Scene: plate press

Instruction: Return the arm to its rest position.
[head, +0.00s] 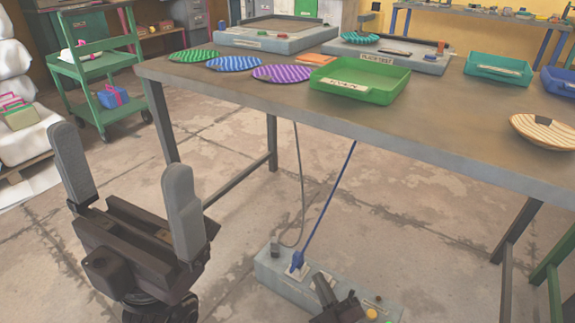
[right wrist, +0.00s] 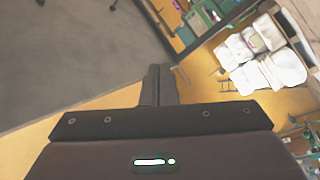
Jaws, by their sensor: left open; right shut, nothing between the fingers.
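My left gripper (head: 120,152) is in the lower left of the head view. Its two grey fingers point up and stand wide apart with nothing between them. It is in front of the workbench (head: 440,140), clear of its left end. My right gripper (head: 321,278) shows only partly at the bottom of the head view, low in front of the bench. In the right wrist view its fingers (right wrist: 158,72) are together, with nothing held.
On the bench are green, blue and purple ribbed plates (head: 283,73), a green tray (head: 360,81), a plate-test station (head: 390,53) and a striped plate (head: 545,131). A grey box (head: 270,268) with a blue cable is low under the bench. A green cart (head: 95,67) stands left.

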